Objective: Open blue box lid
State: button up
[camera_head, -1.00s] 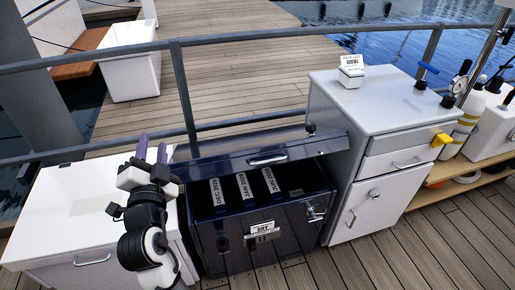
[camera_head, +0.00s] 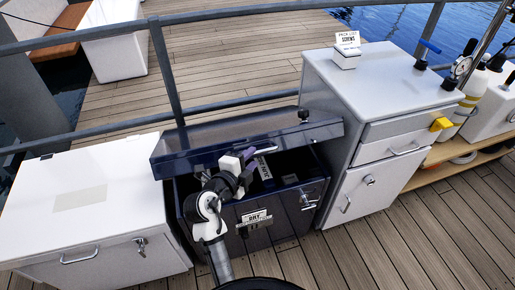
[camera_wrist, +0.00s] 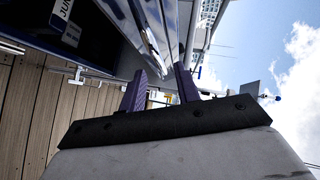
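The dark blue box (camera_head: 285,207) stands between two white cabinets, with a white label and a metal latch on its front. Its lid (camera_head: 200,143) is raised and tilted back, leaving the front of the box open. A light handle (camera_head: 267,151) shows on the lid's front edge. My gripper (camera_head: 246,158) is over the opening, close to the lid handle; I cannot tell whether it touches. In the wrist view its two purple fingers (camera_wrist: 160,72) stand apart with nothing seen held between them. My arm hides part of the box's inside.
The left white cabinet (camera_head: 95,190) and the taller right cabinet (camera_head: 372,90) flank the box closely. A small sign holder (camera_head: 347,50) stands on the right cabinet. A metal railing (camera_head: 165,75) runs behind. Wooden deck (camera_head: 400,235) lies open in front.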

aim_at(258, 151)
jog(key=shift+p+x, duration=0.45)
jog(key=shift+x, duration=1.95)
jog(key=shift+a, duration=0.1)
grip_shut()
